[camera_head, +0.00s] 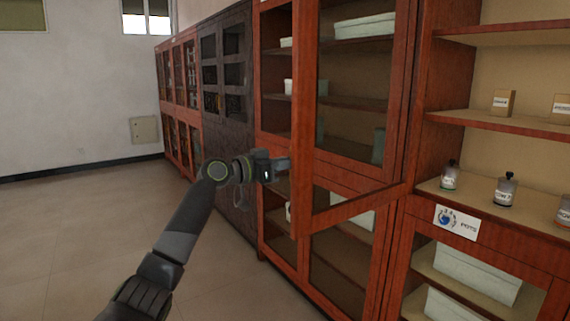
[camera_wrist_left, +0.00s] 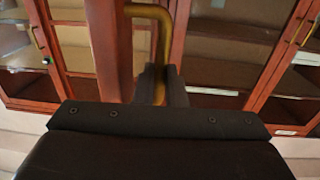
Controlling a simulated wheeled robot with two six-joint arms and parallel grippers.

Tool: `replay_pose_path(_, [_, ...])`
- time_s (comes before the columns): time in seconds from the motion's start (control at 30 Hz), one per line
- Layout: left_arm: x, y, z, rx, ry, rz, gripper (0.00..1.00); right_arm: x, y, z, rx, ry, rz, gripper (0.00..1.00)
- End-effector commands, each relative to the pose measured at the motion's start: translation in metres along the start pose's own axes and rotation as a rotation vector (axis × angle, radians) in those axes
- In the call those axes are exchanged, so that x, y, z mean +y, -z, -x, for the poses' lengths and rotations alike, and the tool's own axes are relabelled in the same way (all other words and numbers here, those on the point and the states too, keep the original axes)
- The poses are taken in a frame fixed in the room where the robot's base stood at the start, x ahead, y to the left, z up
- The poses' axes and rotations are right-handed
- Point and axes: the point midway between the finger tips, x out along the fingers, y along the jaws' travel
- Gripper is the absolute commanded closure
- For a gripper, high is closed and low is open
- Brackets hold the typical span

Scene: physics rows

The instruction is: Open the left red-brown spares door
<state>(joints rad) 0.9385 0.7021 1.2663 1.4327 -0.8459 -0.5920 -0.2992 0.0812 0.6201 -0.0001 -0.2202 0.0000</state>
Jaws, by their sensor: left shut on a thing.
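The red-brown spares door (camera_head: 303,120) is a tall glazed frame. It stands partly open, swung out from the cabinet, with its hinge side at the right and its free edge towards my arm. My left gripper (camera_head: 283,163) is at that free edge in the head view. In the left wrist view a brass bar handle (camera_wrist_left: 164,35) runs down between the fingers of my left gripper (camera_wrist_left: 162,88), which is shut on it. The handle is hidden in the head view. My right gripper is not in view.
Open shelves (camera_head: 510,125) with jars and small boxes stand at the right, above a sign (camera_head: 456,222). A dark cabinet (camera_head: 228,100) and more red-brown cabinets (camera_head: 178,90) line the wall further back. The floor (camera_head: 90,235) at the left is clear.

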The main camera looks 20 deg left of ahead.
Motion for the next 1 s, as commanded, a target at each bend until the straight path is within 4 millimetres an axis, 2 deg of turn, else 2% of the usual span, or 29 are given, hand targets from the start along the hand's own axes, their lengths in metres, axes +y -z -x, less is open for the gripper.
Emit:
replay_pose_path(0.03, [0.002, 0.002, -0.001, 0.005, -0.003, 0.001, 0.85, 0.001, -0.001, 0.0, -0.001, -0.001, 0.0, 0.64])
replay_pose_path(0.17, [0.001, 0.002, -0.001, 0.004, -0.002, 0.001, 0.68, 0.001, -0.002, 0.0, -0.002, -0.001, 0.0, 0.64])
replay_pose_path(0.57, [0.0, -0.001, 0.006, 0.001, 0.001, -0.002, 0.68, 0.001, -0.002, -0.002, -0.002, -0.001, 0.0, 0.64])
replay_pose_path(0.67, [-0.001, -0.002, 0.019, 0.001, 0.003, -0.005, 0.68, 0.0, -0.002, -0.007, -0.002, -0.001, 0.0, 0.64])
replay_pose_path(1.0, [0.0, -0.003, 0.085, -0.002, 0.002, -0.006, 0.68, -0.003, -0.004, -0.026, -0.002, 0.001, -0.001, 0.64])
